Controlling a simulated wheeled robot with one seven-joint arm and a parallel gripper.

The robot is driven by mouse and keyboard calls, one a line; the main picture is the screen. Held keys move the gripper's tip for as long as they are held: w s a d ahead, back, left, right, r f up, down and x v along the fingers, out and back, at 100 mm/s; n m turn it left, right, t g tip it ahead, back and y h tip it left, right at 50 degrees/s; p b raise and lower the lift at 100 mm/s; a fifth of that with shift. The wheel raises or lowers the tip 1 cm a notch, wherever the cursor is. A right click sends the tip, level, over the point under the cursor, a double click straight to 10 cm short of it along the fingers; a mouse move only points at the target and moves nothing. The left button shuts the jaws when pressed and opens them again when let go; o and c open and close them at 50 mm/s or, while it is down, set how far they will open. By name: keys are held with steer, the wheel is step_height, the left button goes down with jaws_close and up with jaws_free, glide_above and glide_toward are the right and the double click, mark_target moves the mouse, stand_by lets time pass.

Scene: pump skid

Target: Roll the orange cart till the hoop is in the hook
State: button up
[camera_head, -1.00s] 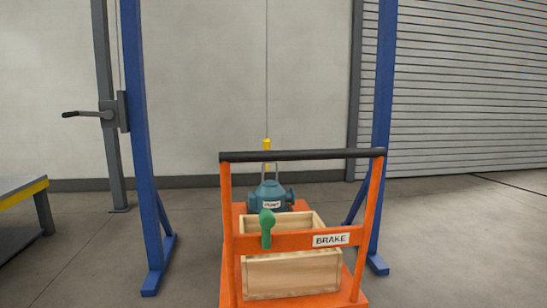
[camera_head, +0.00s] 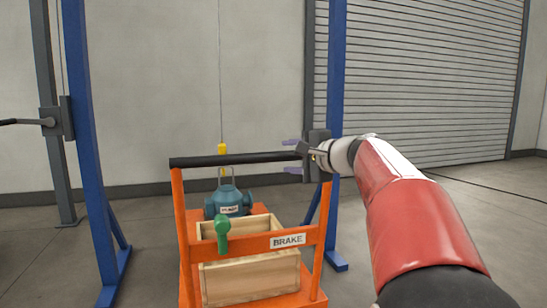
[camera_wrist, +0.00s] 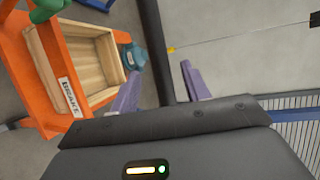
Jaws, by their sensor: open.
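The orange cart (camera_head: 181,225) stands in front of me with its black push bar (camera_head: 230,160) across the top. A green brake lever (camera_head: 222,228) hangs on its crosspiece beside the BRAKE label. The teal pump (camera_head: 230,203) sits on the cart, with a grey hoop (camera_head: 236,174) on top. The yellow hook (camera_head: 222,148) hangs on a cable close to the hoop in the picture; I cannot tell whether they meet. My gripper (camera_head: 292,156) is open at the bar's right end. In the wrist view the bar (camera_wrist: 151,35) passes between my gripper's fingers (camera_wrist: 160,87).
A wooden crate (camera_head: 250,279) sits on the cart in front of the pump. Blue posts, left (camera_head: 88,160) and right (camera_head: 336,90), stand on either side. A winch box with a handle (camera_head: 52,122) is on a grey column at left. Floor at right is clear.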

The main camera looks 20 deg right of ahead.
mark_target(280, 157)
steer(key=x, duration=0.6)
steer(key=shift+p, duration=0.35)
steer(key=shift+c, duration=0.5)
steer(key=shift+f, duration=0.1)
jaws_close()
